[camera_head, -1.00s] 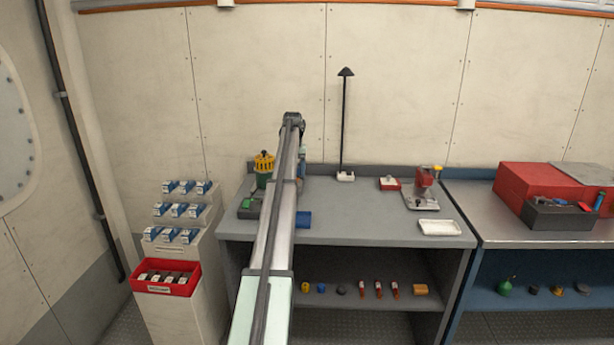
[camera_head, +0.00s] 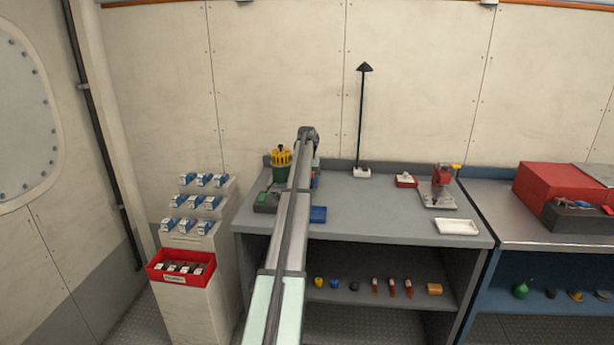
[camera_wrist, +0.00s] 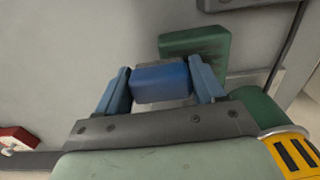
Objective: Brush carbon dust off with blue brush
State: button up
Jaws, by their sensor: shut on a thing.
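My gripper (camera_wrist: 164,88) shows at close range in the wrist view, its two blue fingers shut on a blue block (camera_wrist: 160,82), which looks like the blue brush. There, my arm mostly hides the gripper and brush.
The grey bench (camera_head: 390,222) has clear room at centre. A lamp (camera_head: 362,120), red-and-white item (camera_head: 406,181), red-topped press (camera_head: 440,188) and white tray (camera_head: 457,227) stand farther right. A red bin (camera_head: 181,268) is at left.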

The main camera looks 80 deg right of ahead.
jog(key=shift+w, duration=4.3)
jog(key=shift+s, duration=4.4)
jog(key=shift+w+a, duration=0.3)
jog(key=shift+w, duration=4.1)
jog(key=shift+s, duration=4.35)
jog(key=shift+r, duration=4.1)
